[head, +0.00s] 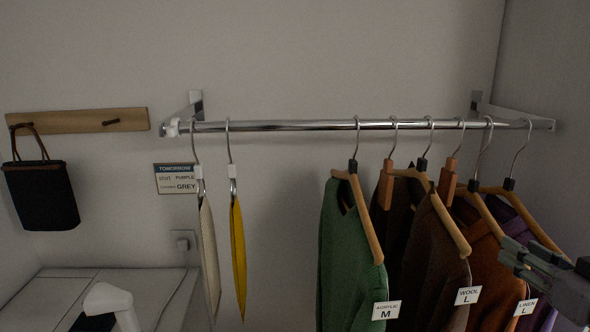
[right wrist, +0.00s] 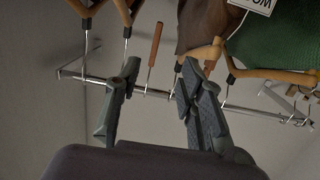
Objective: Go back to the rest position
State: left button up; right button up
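My right gripper (head: 512,254) comes in at the lower right of the head view, in front of the garments at the right end of the rail. In the right wrist view my right gripper (right wrist: 158,76) has its two fingers spread apart, with nothing held between them. The rail and hangers show beyond the fingers there. My left gripper is in neither view.
A chrome rail (head: 290,126) carries several garments on hangers, including a green sweater (head: 345,250), plus a cream cloth (head: 208,250) and a yellow cloth (head: 238,260). A black bag (head: 42,195) hangs at left. A white object (head: 108,298) stands lower left.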

jog(key=s+a+f+g, duration=0.2)
jog(key=f, duration=0.6)
jog(key=s+a+f+g, duration=0.2)
jog(key=f, duration=0.6)
jog(key=s+a+f+g, duration=0.2)
jog(key=a+f+g, duration=0.1)
jog(key=f, duration=0.6)
jog(key=s+a+f+n+g, duration=0.1)
jog(key=s+a+f+g, duration=0.2)
jog(key=s+a+f, duration=0.35)
jog(key=s+a+f+g, duration=0.35)
jog(key=s+f, duration=0.45)
jog(key=s, duration=0.3)
notch_tip(320, 180, down, 31)
jog(key=s+b, duration=0.2)
jog(key=b, duration=0.2)
pick_arm(q)
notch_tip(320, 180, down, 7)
jog(key=b, duration=0.3)
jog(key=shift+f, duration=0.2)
pick_arm(e)
jog(key=s+d+f+g, duration=0.2)
jog(key=s+f, duration=1.3)
jog(key=f, duration=0.3)
jog(key=shift+s+d+n+h, duration=0.3)
jog(key=shift+d+n+h, duration=0.05)
jog(key=shift+n+h, duration=0.05)
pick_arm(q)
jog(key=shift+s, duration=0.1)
